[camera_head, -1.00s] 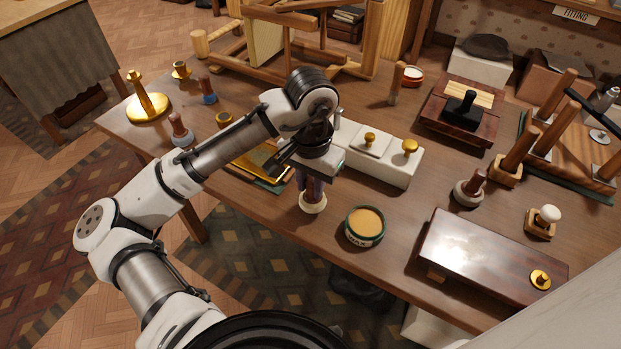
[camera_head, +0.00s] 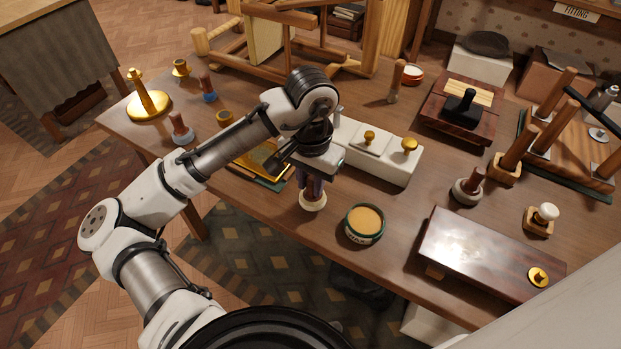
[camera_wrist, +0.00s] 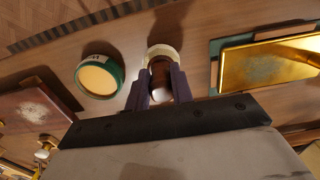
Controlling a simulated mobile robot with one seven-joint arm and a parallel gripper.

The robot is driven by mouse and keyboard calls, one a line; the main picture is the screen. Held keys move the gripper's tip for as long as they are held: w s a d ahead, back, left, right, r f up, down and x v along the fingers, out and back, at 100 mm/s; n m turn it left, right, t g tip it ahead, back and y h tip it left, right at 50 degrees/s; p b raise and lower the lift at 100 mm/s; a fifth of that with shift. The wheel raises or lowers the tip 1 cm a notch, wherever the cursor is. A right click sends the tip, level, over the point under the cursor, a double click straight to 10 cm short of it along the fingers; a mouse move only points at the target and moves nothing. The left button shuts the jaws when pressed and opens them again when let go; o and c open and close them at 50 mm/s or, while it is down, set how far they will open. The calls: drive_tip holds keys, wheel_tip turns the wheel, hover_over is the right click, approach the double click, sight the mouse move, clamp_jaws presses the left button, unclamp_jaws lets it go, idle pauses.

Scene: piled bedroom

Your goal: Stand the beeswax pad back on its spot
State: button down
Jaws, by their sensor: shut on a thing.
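The pad in my grip, which looks like the beeswax pad (camera_head: 313,201), has a round cream base and a brown handle. It is roughly upright near the table's front edge, left of the wax tin. My gripper (camera_head: 312,184) is shut on its handle from above. In the wrist view, the pad's cream rim (camera_wrist: 162,49) and brown handle show between my fingers (camera_wrist: 160,88). I cannot tell whether the base touches the table. No marked spot for it can be made out.
The open wax tin (camera_head: 364,224) stands close by on the right. A gold plate (camera_head: 262,158) on a green mat lies to the left. A white block with brass knobs (camera_head: 385,158) is behind. A dark wooden box (camera_head: 485,252) stands at front right. Bare tabletop (camera_head: 410,205) lies between tin and block.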

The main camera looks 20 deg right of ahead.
drive_tip(key=shift+f+b, duration=0.6)
drive_tip(key=shift+f, duration=0.4)
drive_tip(key=c, duration=1.1)
unclamp_jaws()
drive_tip(key=shift+c, duration=0.2)
drive_tip(key=shift+r, duration=0.1)
wheel_tip(320, 180, up, 8)
drive_tip(key=p, duration=0.8)
